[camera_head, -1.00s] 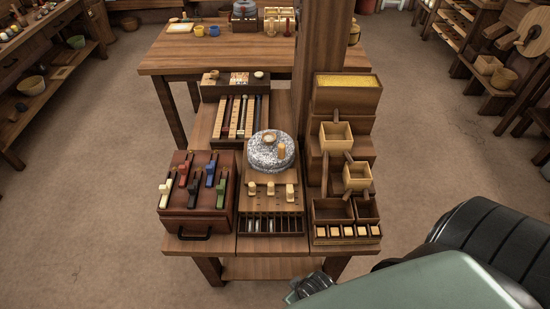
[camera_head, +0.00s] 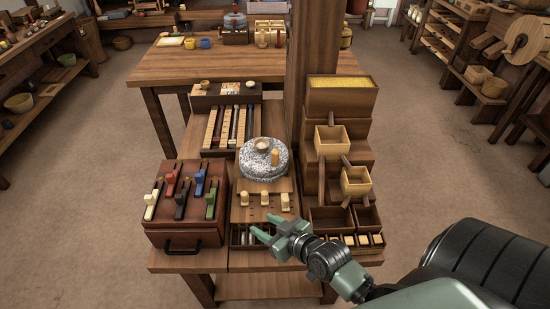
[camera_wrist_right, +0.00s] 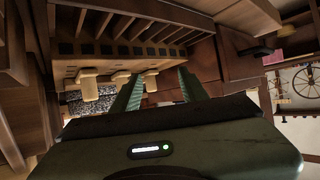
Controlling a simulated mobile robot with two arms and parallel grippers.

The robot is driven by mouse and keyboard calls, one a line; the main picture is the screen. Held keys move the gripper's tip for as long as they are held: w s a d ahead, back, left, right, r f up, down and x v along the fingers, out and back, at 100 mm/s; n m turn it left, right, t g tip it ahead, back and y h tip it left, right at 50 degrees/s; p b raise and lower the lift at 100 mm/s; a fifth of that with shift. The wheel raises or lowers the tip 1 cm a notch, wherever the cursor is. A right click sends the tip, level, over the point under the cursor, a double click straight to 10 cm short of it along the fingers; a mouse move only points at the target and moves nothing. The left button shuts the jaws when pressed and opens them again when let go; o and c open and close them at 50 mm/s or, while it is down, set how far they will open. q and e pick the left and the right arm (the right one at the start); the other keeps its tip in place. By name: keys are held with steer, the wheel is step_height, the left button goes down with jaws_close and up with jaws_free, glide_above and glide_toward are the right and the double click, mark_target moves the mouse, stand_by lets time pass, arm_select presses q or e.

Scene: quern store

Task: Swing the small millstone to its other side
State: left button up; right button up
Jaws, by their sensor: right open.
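The small millstone (camera_head: 254,170) is a round, speckled grey stone on a wooden stand in the middle of the bench. An upright orange wooden peg (camera_head: 275,157) stands on its right side, and a small pale cup (camera_head: 261,144) sits at its centre. My right gripper (camera_head: 262,225) is open and empty, in front of the stand and apart from the stone. In the right wrist view, my right gripper (camera_wrist_right: 160,76) shows its two ridged fingers spread. Part of the speckled stone (camera_wrist_right: 84,104) shows at the left there; its peg is not clearly seen. My left gripper is not in view.
Several pale wooden knobs (camera_head: 264,200) stand between my right gripper and the stone. A red-brown box with coloured levers (camera_head: 183,235) is at the left. Stepped wooden boxes (camera_head: 341,100) and a post (camera_head: 300,70) are at the right and behind.

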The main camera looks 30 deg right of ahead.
mark_target(277, 158)
steer(key=w+d+r+m+t+h, duration=0.35)
steer(key=d+r+t, duration=0.25)
steer(key=d, duration=0.6)
steer(key=shift+h, duration=0.45)
steer(key=w, duration=0.4)
steer(key=w+d, duration=0.1)
steer(key=w, duration=0.7)
steer(key=shift+w+d+r+b, duration=0.2)
steer(key=shift+w+d+b, duration=0.1)
steer(key=shift+b, duration=0.1)
jaws_close()
